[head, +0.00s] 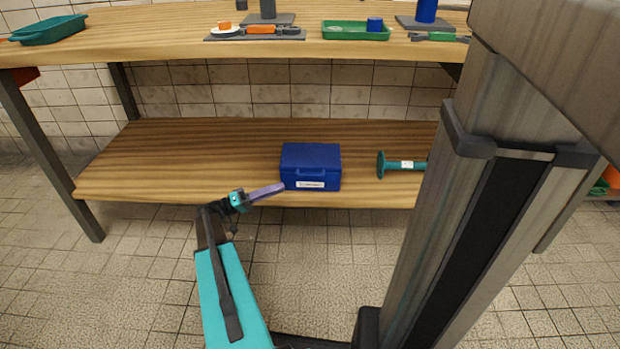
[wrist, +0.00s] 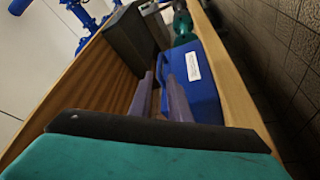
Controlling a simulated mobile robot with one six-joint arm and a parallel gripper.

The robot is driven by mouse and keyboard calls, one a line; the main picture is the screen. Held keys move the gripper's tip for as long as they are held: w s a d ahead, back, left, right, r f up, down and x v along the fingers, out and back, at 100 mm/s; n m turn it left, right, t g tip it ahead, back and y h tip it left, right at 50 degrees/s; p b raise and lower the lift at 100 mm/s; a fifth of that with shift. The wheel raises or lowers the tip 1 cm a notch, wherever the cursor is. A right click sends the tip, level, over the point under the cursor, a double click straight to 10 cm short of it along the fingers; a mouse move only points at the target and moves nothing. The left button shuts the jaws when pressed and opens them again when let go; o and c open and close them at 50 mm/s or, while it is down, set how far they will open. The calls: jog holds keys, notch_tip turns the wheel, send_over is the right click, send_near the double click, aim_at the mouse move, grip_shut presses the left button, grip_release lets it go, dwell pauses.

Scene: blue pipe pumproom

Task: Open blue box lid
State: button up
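The blue box (head: 310,164) sits on the lower wooden shelf near its front edge, in the middle of the head view. Its lid is shut, and a handle and white label are on its front. The box also shows in the wrist view (wrist: 206,96), right of centre. My gripper (head: 282,187) is at the box's front left corner, its purple fingers pointing right. In the wrist view the two fingers (wrist: 160,76) stand apart, with part of the blue box showing close by the gap. I cannot tell whether a finger touches the box.
A green spool-shaped part (head: 400,165) lies on the shelf right of the box. The upper shelf (head: 180,38) runs above, bearing a green tray (head: 340,33) and several tools. A shelf leg (head: 50,150) stands at the left. The lower shelf left of the box is clear.

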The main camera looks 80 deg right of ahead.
aim_at(310, 176)
jog(key=b+x, duration=0.4)
jog(key=x, duration=0.8)
jog(key=shift+s+d, duration=0.15)
jog(key=shift+s, duration=0.2)
grip_shut()
